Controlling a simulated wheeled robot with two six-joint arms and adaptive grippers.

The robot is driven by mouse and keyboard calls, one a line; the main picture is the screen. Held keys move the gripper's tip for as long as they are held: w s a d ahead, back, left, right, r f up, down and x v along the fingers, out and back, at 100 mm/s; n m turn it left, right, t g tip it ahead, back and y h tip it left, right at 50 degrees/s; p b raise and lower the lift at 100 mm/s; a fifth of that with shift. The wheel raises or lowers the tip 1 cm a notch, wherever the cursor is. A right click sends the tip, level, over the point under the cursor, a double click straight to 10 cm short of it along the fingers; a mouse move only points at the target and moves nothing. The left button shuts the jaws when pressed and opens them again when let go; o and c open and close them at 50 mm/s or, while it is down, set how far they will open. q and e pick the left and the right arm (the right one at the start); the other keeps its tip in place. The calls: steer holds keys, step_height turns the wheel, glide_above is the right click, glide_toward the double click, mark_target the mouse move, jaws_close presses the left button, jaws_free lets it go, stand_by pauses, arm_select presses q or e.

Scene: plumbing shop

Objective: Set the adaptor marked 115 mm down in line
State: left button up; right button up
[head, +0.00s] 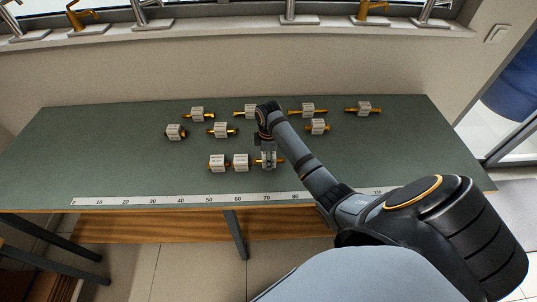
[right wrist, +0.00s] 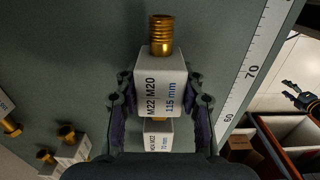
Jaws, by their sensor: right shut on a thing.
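The adaptor marked 115 mm is a white block labelled M22 M20 with a brass threaded end (right wrist: 160,80); in the head view it shows at the right end of the front row (head: 268,160). My right gripper (right wrist: 160,90) is shut on its white block, one finger on each side. Another white-block adaptor (right wrist: 157,141) lies in line behind it, close to its near end; whether they touch is hard to tell. In the head view this neighbour (head: 240,162) and a further adaptor (head: 217,163) sit to the left.
Several other adaptors lie farther back on the green table (head: 90,150), including one at back right (head: 362,108). A numbered white ruler strip (head: 155,200) runs along the front edge. The table right of the held adaptor is partly covered by my arm.

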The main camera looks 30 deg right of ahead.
steer(key=shift+w+d+f, duration=0.1)
steer(key=shift+f, duration=0.55)
arm_select(q)
steer(key=shift+r, duration=0.3)
steer(key=shift+s, duration=0.1)
arm_select(e)
steer(key=o, duration=1.3)
steer(key=shift+f, duration=0.15)
steer(key=shift+c, duration=0.2)
arm_select(q)
steer(key=shift+a, duration=0.15)
